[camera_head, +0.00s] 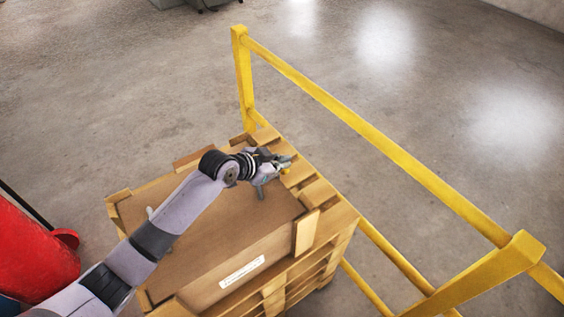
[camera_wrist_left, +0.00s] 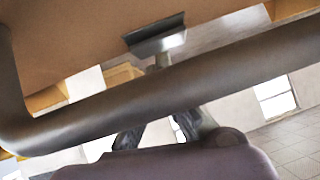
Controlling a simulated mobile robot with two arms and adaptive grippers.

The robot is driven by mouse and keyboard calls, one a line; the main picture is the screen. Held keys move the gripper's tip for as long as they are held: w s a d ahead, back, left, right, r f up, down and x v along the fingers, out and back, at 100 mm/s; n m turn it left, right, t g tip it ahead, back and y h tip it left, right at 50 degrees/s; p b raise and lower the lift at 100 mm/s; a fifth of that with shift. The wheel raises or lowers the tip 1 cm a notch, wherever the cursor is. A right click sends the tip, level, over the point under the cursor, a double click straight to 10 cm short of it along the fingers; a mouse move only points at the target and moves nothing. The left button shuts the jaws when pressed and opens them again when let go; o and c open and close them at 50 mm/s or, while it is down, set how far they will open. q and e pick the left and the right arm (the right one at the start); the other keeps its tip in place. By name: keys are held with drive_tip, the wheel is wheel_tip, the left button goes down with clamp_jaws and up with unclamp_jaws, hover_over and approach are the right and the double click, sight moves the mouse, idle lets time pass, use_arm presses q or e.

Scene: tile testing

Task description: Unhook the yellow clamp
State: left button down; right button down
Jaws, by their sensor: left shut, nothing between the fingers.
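My left gripper (camera_head: 278,165) reaches over the far right edge of a cardboard box on a wooden pallet. It is shut and holds nothing. A small yellow piece (camera_head: 285,171) shows right at the fingers; it is too small to tell whether it is the yellow clamp or how it is attached. In the left wrist view a dark bar crosses the picture and hides most of the gripper. No yellow clamp can be made out there. My right gripper is not in view.
A yellow railing (camera_head: 370,130) runs along the right side. A red rounded object (camera_head: 35,255) stands at lower left.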

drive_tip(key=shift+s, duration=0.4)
use_arm(q)
drive_tip(key=shift+r, duration=0.1)
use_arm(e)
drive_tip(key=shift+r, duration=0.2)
use_arm(q)
drive_tip(key=shift+w+d+g+y+p, duration=0.2)
drive_tip(key=shift+d+g+y+p, duration=0.15)
drive_tip(key=shift+p, duration=0.2)
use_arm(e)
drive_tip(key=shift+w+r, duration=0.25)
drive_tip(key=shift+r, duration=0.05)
use_arm(q)
drive_tip(key=shift+w+d+y, duration=0.15)
drive_tip(key=shift+y, duration=0.1)
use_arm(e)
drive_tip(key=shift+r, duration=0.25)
